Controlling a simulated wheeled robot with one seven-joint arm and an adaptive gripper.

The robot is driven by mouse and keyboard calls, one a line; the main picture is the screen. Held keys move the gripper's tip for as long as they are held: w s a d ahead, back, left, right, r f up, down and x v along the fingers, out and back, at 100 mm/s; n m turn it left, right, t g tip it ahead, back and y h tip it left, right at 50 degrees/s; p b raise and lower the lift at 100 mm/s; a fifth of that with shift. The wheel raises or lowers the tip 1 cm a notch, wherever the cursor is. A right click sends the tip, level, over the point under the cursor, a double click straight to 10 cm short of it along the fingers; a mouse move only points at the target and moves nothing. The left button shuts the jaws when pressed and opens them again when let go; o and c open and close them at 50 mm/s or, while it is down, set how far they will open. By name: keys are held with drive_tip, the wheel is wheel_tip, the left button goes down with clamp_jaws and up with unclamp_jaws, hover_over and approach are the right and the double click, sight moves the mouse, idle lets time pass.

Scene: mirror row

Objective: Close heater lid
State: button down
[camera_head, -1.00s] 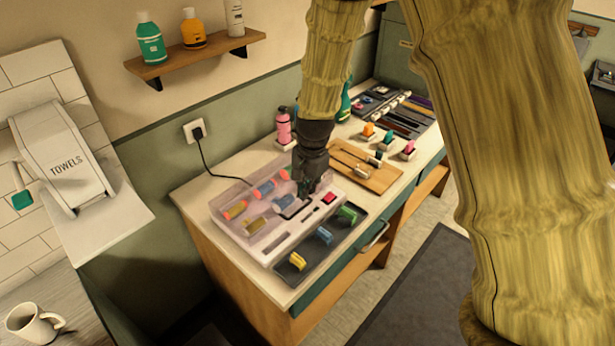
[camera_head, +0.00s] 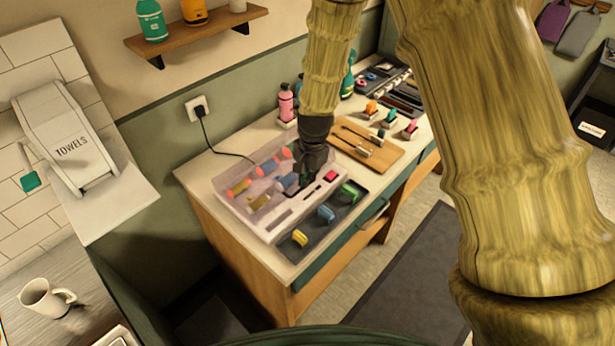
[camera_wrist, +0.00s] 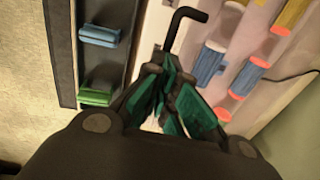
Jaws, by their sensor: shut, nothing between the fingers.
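The heater (camera_head: 232,207) is a pale, see-through-looking case on the counter, with several coloured rollers in it. A hazy, pinkish clear lid seems to rise over its back part; its exact angle cannot be told. A red switch (camera_head: 330,176) sits at its right end. My gripper (camera_head: 304,182) is low over the heater's right half, beside the switch, and hides part of the case. In the wrist view my gripper (camera_wrist: 170,105) has its fingers together and empty. A black bent handle (camera_wrist: 186,25) lies just beyond the fingertips; contact cannot be told.
A wooden board (camera_head: 385,160) with tools is to the right. A pink bottle (camera_head: 286,103) stands behind. A cord (camera_head: 225,150) runs to the wall socket.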

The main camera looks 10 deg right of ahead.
drive_tip(key=shift+s+d+f+b, duration=0.15)
drive_tip(key=shift+f+b, duration=0.15)
drive_tip(key=shift+f, duration=0.35)
drive_tip(key=shift+s+d+f+b, duration=0.1)
drive_tip(key=shift+f+b, duration=0.2)
drive_tip(key=shift+f, duration=0.3)
drive_tip(key=shift+s, duration=0.15)
wheel_tip(320, 180, up, 14)
drive_tip(key=s+d, duration=0.1)
drive_tip(key=s, duration=0.1)
drive_tip(key=shift+d, duration=0.2)
